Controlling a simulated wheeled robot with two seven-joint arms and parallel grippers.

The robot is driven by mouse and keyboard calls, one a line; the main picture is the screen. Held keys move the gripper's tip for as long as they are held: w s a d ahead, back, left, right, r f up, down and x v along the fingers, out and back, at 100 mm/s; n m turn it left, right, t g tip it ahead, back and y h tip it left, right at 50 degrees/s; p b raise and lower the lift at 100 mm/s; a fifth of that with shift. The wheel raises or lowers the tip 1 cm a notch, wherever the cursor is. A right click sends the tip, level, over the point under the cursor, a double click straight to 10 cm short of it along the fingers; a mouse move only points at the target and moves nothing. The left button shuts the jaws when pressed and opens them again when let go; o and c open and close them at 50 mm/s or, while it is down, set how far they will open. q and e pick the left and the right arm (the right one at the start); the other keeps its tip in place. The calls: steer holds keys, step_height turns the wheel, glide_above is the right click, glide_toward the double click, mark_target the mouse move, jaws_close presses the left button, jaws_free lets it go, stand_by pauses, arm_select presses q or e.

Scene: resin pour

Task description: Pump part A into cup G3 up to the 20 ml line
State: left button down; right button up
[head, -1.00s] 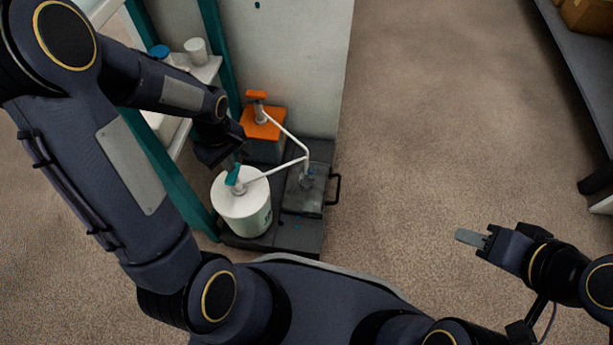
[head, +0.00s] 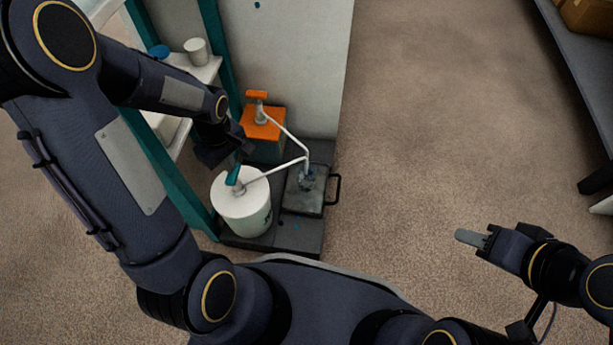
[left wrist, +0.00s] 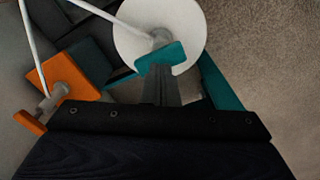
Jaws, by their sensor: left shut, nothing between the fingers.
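A white tub (head: 240,209) with a teal pump head (head: 234,175) stands on a dark base. The pump head also shows in the left wrist view (left wrist: 162,57). My left gripper (left wrist: 160,83) is shut and empty, its fingertips right at the pump head; I cannot tell if they touch it. The tub's white spout (head: 275,171) reaches right over a grey square platform (head: 303,200). A small bluish cup-like thing (head: 308,181) sits under the spout end; its label, fill line and contents are too small to read. My right gripper (head: 471,238) hangs over the floor, away from everything.
An orange container (head: 263,130) with an orange pump head (head: 257,95) stands behind the tub, its spout ending at the same spot. A teal-framed shelf (head: 218,45) holds a white cup (head: 196,48) and a blue lid (head: 159,51). Open floor lies right.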

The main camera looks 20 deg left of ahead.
arm_select(q)
steer(key=shift+f+b, duration=0.45)
steer(key=shift+f, duration=0.15)
steer(key=shift+f, duration=0.1)
steer(key=shift+f+b, duration=1.15)
steer(key=shift+f, duration=0.2)
steer(key=shift+r+p, duration=1.45)
steer(key=shift+r, duration=0.2)
steer(key=shift+f+b, duration=0.6)
steer(key=shift+f, duration=0.2)
steer(key=shift+r+p, duration=0.75)
steer(key=shift+r, duration=0.05)
